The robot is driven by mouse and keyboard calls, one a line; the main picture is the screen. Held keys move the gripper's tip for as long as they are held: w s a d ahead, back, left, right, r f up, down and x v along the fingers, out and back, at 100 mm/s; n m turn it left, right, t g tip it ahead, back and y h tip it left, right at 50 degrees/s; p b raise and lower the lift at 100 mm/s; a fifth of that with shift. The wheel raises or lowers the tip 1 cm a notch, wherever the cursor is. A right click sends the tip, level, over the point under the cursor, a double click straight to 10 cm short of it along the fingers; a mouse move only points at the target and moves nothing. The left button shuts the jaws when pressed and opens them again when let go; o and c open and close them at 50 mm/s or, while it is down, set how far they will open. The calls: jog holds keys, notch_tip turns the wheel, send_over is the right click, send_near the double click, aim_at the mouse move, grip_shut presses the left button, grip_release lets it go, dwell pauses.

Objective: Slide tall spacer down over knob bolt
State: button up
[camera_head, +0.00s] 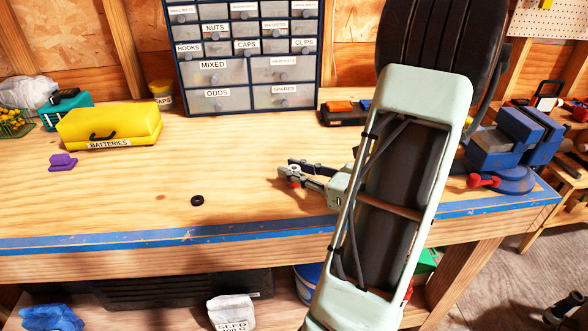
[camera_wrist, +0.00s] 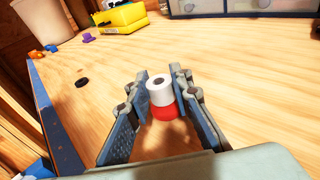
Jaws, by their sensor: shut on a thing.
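The tall spacer (camera_wrist: 160,90) is a white cylinder with a dark hole in its top, seen between my fingers in the wrist view. My gripper (camera_wrist: 160,82) is shut on it. A red rounded part (camera_wrist: 164,112), seemingly the knob of the knob bolt, shows directly below the spacer. Whether the two touch, and whether a bolt stands inside the hole, I cannot tell. In the head view my gripper (camera_head: 296,174) is over the bench's middle, with small bits of white and red between the fingers. The bolt's shank is not visible.
A black ring (camera_head: 197,200) and a purple piece (camera_head: 62,162) lie on the wooden bench (camera_head: 230,165). A yellow batteries case (camera_head: 110,125) and a drawer cabinet (camera_head: 245,72) stand behind. A blue vise (camera_head: 505,145) with a red-ended handle is at the right. The bench's left middle is mostly clear.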

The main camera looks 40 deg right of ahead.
jog(key=o, duration=0.8)
jog(key=v, duration=1.2)
jog(key=shift+f, duration=0.1)
